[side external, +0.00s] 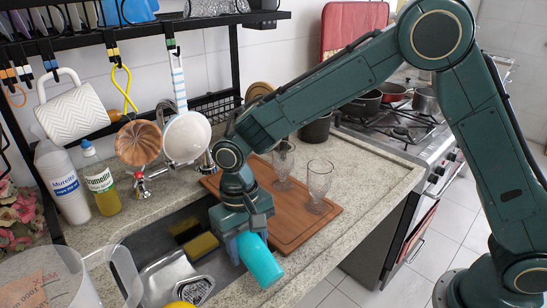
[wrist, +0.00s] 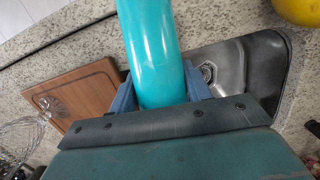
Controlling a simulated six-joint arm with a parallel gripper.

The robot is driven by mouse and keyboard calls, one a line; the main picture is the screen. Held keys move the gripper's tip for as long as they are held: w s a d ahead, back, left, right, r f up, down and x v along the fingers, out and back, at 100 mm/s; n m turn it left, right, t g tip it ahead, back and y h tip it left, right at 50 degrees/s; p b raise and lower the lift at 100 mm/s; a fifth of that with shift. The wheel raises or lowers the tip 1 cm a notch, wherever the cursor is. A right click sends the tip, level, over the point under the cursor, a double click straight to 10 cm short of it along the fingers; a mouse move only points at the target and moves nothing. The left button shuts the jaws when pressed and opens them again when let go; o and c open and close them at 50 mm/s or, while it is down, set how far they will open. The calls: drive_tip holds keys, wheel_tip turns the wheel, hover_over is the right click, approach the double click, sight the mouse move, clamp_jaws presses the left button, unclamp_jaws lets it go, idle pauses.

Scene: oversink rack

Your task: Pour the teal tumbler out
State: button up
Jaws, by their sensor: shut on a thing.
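The teal tumbler (side external: 260,262) is held tilted in my gripper (side external: 240,246), its visible end slanting down toward the front right of the side view. My gripper is shut around it, with a blue finger on each side in the wrist view. There the tumbler (wrist: 150,45) runs up out of the frame, so its far end is cut off. I cannot tell whether it holds anything. The metal sink (side external: 160,270) lies behind and left of the tumbler in the side view. In the wrist view the sink (wrist: 262,70) is to its right.
A wooden board (side external: 290,222) with two clear glasses (side external: 319,182) is right of the sink. A yellow sponge (side external: 201,246) is at the sink. Bottles (side external: 101,185) stand at the back left under a black rack (side external: 150,28). A large clear container (side external: 60,280) is front left.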

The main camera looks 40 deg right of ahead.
sight(247, 234)
drive_tip(key=shift+r+t, duration=0.15)
drive_tip(key=shift+t, duration=0.7)
drive_tip(key=shift+r+t, duration=0.15)
drive_tip(key=shift+t, duration=0.7)
drive_tip(key=shift+r, duration=0.1)
drive_tip(key=shift+r, duration=2.3)
drive_tip(key=shift+f, duration=2.45)
drive_tip(key=shift+r, duration=0.15)
